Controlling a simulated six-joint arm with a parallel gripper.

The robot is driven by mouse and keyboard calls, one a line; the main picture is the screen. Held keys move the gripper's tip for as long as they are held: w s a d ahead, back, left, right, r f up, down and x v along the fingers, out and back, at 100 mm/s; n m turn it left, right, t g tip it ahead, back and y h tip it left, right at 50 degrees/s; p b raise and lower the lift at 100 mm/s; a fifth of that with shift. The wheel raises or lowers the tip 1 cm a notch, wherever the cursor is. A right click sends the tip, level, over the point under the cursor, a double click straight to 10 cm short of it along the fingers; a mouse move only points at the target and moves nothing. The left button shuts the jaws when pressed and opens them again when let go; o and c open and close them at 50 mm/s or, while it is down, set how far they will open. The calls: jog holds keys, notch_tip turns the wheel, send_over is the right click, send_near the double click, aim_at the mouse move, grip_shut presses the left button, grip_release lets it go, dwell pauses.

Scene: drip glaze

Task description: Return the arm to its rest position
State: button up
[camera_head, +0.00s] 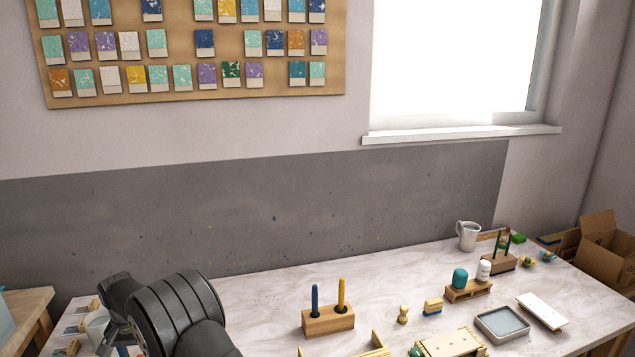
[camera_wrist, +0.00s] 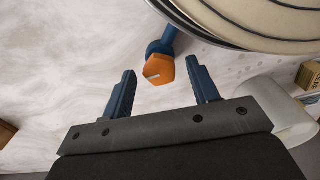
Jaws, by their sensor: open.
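My gripper (camera_wrist: 160,68) is open in the wrist view, with its two dark blue fingers spread apart and nothing held between them. A blue-handled tool with an orange hexagonal end (camera_wrist: 159,70) shows beyond the gap between the fingertips; I cannot tell its distance from them. In the head view, my dark arm is at the lower left, over the left end of the marbled table (camera_head: 255,300). The arm and the frame edge mostly hide the gripper there.
A cream disc with a dark rim (camera_wrist: 262,22) and a whitish cup-like object (camera_wrist: 278,112) are close to the gripper. On the table stand a wooden holder with two tools (camera_head: 328,319), a shallow tray (camera_head: 502,325) and a white mug (camera_head: 467,237). The table's back middle is clear.

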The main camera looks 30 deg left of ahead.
jog(key=m, duration=0.5)
dwell(0.4)
